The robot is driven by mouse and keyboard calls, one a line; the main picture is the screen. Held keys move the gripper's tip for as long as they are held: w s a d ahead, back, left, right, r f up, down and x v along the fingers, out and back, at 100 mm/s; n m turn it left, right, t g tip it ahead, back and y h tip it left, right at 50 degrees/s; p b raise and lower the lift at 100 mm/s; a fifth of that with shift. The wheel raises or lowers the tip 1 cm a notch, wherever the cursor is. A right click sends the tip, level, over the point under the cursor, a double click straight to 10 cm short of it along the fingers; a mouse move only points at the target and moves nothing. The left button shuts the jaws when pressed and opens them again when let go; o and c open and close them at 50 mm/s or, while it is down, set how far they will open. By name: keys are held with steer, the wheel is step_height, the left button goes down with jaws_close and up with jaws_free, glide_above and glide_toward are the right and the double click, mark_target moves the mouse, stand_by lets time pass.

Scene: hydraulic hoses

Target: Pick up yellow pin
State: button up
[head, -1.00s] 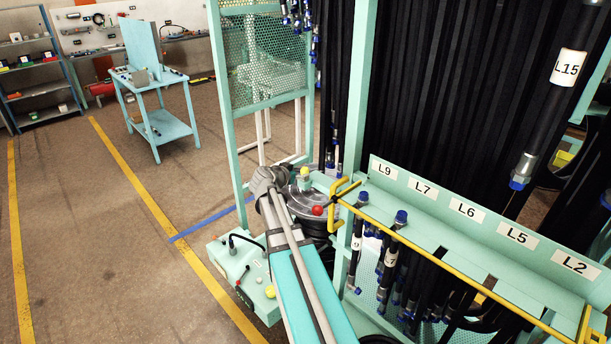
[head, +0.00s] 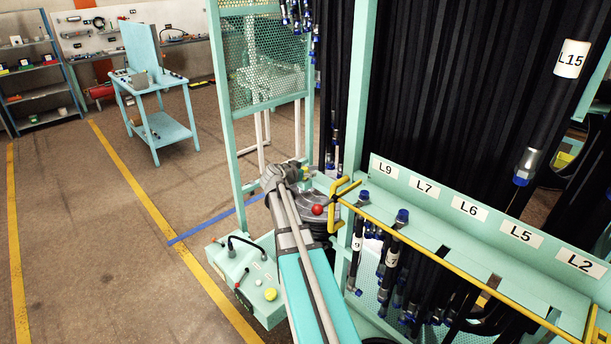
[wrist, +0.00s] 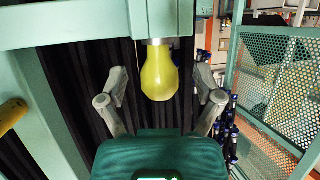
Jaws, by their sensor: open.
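The yellow pin (wrist: 160,70) has a rounded, bulb-shaped yellow grip and hangs from a short metal collar under a teal beam in the wrist view. My gripper (wrist: 160,77) is open, with one finger on each side of the pin's grip and a visible gap to it on both sides. How deep the pin sits between the fingers is hard to tell. In the head view my wrist (head: 285,177) is beside the left post of the hose rack, and my fingers are mostly hidden there.
The teal beam (wrist: 90,28) runs just above my fingers. A perforated teal panel (wrist: 275,85) stands at right in the wrist view. In the head view, a yellow rail (head: 450,268) and hanging black hoses (head: 470,90) fill the right side. Open floor (head: 80,240) lies left.

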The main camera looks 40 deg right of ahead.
jaws_close()
stand_by(0.4)
steer(key=shift+r, duration=0.15)
step_height(320, 180, up, 10)
steer(key=p, duration=1)
stand_by(0.7)
